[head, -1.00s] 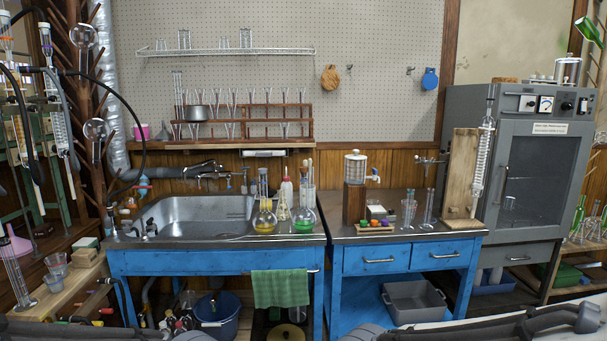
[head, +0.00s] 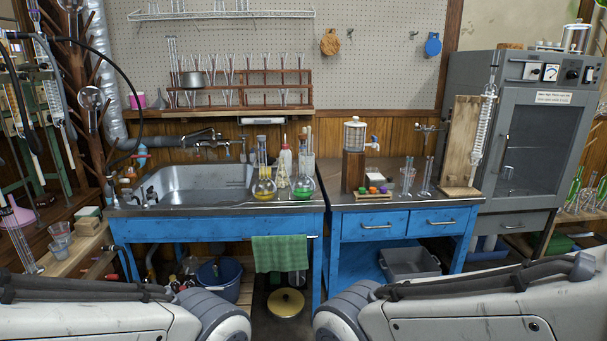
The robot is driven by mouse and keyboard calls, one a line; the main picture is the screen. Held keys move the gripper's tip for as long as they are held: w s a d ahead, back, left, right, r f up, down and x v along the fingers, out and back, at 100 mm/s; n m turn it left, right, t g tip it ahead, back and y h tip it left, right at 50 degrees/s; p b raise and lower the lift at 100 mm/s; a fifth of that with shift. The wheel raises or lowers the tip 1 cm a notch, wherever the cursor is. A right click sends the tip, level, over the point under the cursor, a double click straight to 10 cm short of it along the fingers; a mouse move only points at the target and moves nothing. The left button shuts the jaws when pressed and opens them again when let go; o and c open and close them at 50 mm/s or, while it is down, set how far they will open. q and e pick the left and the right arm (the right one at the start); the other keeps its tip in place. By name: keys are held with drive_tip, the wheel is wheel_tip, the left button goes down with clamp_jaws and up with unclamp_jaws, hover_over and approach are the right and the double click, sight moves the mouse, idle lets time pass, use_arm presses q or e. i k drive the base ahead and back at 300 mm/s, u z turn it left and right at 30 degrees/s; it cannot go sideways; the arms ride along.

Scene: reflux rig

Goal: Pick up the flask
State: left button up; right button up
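Two round-bottomed flasks stand side by side on the blue bench, right of the sink. One flask (head: 263,189) holds yellow liquid and has a long neck. The other flask (head: 303,187) holds green liquid, with what look like rods or tubes standing at its neck. A smaller conical glass vessel (head: 281,178) stands between them. I cannot tell which flask the task means. My two arms show along the bottom edge, well short of the bench. Neither gripper is in view.
A metal sink (head: 198,186) lies left of the flasks. A wooden block with a glass dispenser (head: 354,138), a tray of coloured stoppers (head: 373,192) and glass cylinders stand to the right. A green towel (head: 280,255) hangs in front. A grey oven (head: 540,150) is at the right.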

sight(302, 187)
drive_tip(key=u, duration=0.75)
drive_tip(key=i, duration=1.65)
drive_tip(key=z, duration=1.05)
drive_tip(key=i, duration=0.4)
drive_tip(key=z, duration=0.3)
